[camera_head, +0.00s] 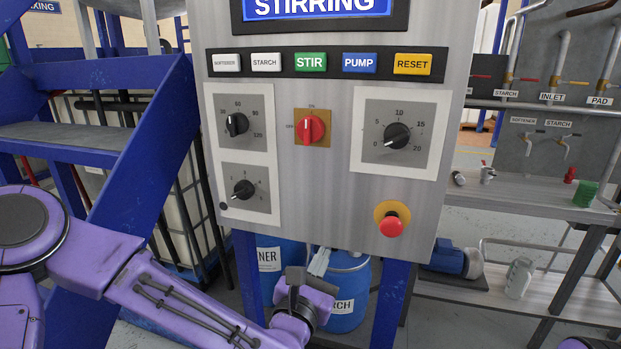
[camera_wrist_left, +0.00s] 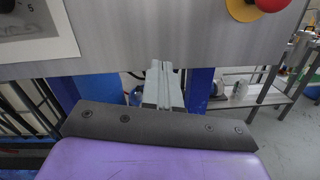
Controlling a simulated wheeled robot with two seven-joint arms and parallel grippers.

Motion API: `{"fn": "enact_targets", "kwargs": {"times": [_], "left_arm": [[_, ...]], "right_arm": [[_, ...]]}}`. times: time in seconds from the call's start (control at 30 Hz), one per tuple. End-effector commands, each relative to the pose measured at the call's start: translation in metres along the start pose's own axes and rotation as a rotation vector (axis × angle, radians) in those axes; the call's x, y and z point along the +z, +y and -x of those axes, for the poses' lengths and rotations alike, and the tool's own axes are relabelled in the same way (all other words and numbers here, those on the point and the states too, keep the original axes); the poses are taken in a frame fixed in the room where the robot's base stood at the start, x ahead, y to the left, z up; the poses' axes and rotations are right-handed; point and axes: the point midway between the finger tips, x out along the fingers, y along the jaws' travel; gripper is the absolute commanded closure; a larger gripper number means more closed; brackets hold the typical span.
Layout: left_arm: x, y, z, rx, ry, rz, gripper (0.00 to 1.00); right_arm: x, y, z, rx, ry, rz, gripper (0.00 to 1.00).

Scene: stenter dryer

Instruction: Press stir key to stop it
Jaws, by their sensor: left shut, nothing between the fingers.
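The green STIR key (camera_head: 310,62) sits in the middle of a key row on the grey control panel (camera_head: 330,185). The display (camera_head: 318,8) above it reads "STIRRING". My left gripper (camera_head: 321,259) is below the panel's lower edge, well below the key and apart from it. Its light grey fingers are shut and empty, and they show in the left wrist view (camera_wrist_left: 163,80) pointing up by the panel's lower part. The STIR key is outside the left wrist view. My right gripper is out of view.
White SOFTENER (camera_head: 226,62) and STARCH (camera_head: 266,62) keys flank STIR on the left, blue PUMP (camera_head: 359,62) and yellow RESET (camera_head: 412,64) on the right. Knobs and a red emergency button (camera_head: 391,226) protrude below. Blue stairs (camera_head: 150,130) stand left, blue drums (camera_head: 347,295) beneath.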

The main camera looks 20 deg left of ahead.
Motion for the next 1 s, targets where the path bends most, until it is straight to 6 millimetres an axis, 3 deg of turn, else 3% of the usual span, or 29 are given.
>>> {"fn": "enact_targets", "kwargs": {"times": [0.03,0.17,0.3,0.4,0.5,0.67,1.0], "left_arm": [[0.039,0.009,-0.005,0.023,-0.070,0.104,1.00],[0.127,0.033,-0.006,0.052,-0.259,0.401,1.00],[0.218,0.062,0.008,0.037,-0.469,0.711,1.00],[0.269,0.082,0.024,0.004,-0.598,0.895,1.00],[0.303,0.097,0.038,-0.032,-0.691,1.026,1.00],[0.326,0.106,0.049,-0.066,-0.757,1.119,1.00],[0.327,0.107,0.049,-0.067,-0.759,1.124,1.00]], "right_arm": [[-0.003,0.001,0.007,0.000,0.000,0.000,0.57],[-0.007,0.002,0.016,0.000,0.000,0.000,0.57],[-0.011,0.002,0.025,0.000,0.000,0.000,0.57],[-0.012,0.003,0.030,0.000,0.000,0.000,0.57],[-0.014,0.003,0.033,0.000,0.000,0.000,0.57],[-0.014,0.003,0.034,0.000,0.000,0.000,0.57],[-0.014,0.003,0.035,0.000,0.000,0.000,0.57]]}}
